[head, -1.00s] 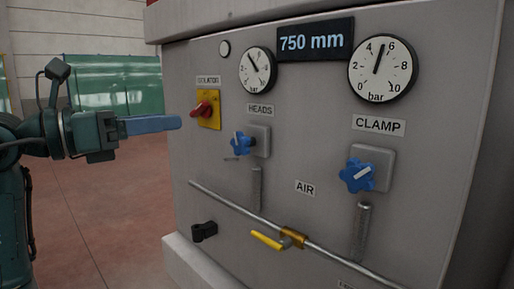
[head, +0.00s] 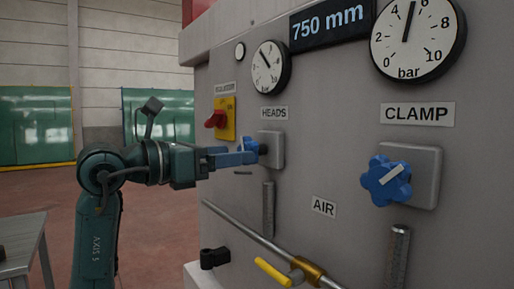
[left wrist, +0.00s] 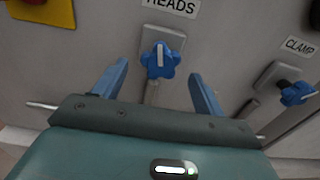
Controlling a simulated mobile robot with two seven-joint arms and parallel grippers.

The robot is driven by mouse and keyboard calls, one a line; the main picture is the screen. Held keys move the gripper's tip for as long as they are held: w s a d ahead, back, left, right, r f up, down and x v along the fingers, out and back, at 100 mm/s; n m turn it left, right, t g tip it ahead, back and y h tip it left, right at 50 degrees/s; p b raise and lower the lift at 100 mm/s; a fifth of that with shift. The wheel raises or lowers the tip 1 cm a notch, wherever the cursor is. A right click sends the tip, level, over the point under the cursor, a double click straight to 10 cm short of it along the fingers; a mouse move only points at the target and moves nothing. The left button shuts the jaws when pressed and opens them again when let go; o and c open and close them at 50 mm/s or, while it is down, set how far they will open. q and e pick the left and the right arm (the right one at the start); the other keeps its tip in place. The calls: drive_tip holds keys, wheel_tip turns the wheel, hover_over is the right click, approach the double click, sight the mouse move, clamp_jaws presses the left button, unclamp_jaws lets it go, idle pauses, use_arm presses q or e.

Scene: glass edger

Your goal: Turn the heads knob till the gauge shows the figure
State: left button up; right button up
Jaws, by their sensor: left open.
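The blue star-shaped heads knob (left wrist: 160,60) has a white pointer line, upright in the left wrist view. In the head view the knob (head: 249,144) is partly hidden by my left gripper (head: 250,155). In the left wrist view the open blue fingers of my left gripper (left wrist: 157,82) stand to either side of the knob, with gaps and nothing held. The small heads gauge (head: 270,67) sits above the HEADS label; its needle points to the upper left, its figures too small to read surely. My right gripper is not in view.
A blue clamp knob (head: 387,181) sits to the right, below the clamp gauge (head: 417,36). A red and yellow switch (head: 225,119) is up left of the heads knob. A pipe with a yellow lever (head: 273,271) runs below. A grey table (head: 22,243) stands at left.

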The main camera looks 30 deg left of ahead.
sight(257, 152)
use_arm(q)
drive_tip(key=p+x, duration=0.1)
drive_tip(key=x, duration=0.5)
drive_tip(key=shift+w+d, duration=0.15)
drive_tip(key=shift+w, duration=0.15)
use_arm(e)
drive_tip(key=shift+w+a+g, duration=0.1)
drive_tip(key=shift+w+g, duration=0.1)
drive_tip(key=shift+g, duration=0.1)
use_arm(q)
drive_tip(key=c, duration=1)
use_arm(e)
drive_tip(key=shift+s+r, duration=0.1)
